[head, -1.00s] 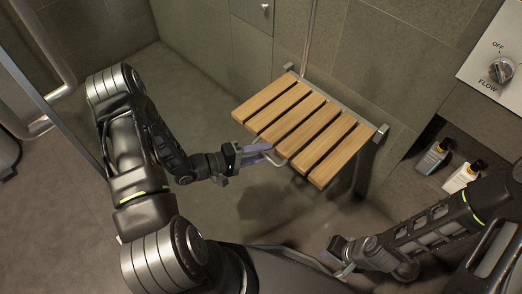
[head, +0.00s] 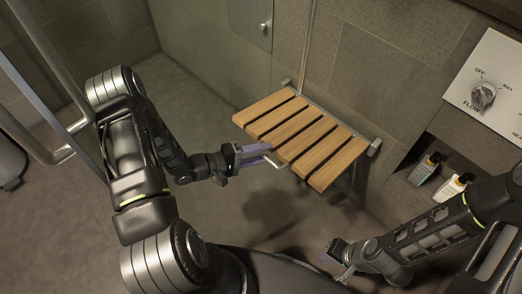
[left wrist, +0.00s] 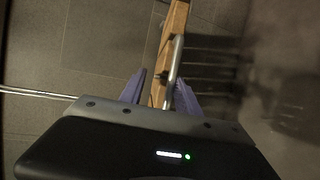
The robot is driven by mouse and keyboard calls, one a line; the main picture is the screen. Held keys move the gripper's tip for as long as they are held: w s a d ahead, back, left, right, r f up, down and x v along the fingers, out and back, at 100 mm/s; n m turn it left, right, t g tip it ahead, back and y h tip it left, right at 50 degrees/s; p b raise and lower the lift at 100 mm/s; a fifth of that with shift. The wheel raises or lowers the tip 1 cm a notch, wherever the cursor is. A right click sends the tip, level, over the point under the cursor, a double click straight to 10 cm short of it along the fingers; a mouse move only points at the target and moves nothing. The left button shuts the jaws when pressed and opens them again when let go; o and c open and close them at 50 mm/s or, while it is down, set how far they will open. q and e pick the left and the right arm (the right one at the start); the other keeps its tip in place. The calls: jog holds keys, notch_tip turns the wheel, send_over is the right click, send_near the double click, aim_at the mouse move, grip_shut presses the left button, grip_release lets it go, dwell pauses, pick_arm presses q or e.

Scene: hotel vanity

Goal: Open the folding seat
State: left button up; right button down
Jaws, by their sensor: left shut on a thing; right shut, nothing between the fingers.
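The folding seat (head: 300,136) has wooden slats and is mounted on the shower wall. It is folded down, sticking out from the wall roughly level. A bent metal handle (head: 277,162) shows at its front edge. My left gripper (head: 266,152) is at this front edge, its purple fingers shut on the handle. In the left wrist view, the seat's wooden edge (left wrist: 172,28) and the metal bar (left wrist: 175,62) run between the fingers (left wrist: 162,92). The exact contact is hard to see. My right gripper (head: 328,258) is shut and empty, low at the bottom, away from the seat.
A wall niche at the right holds two bottles, one bluish (head: 424,169) and one white (head: 453,188). A flow control panel (head: 497,85) is above it. A metal rail (head: 50,85) stands at the left. The floor (head: 215,80) behind my left arm is clear.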

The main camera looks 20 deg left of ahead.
pick_arm(q)
jog(key=s+a+f+b, duration=0.1)
jog(key=a+f+b, duration=0.3)
jog(key=f+b, duration=0.2)
jog(key=shift+s+f, duration=0.35)
jog(key=shift+f, duration=0.45)
jog(key=shift+a, duration=0.15)
dwell(0.5)
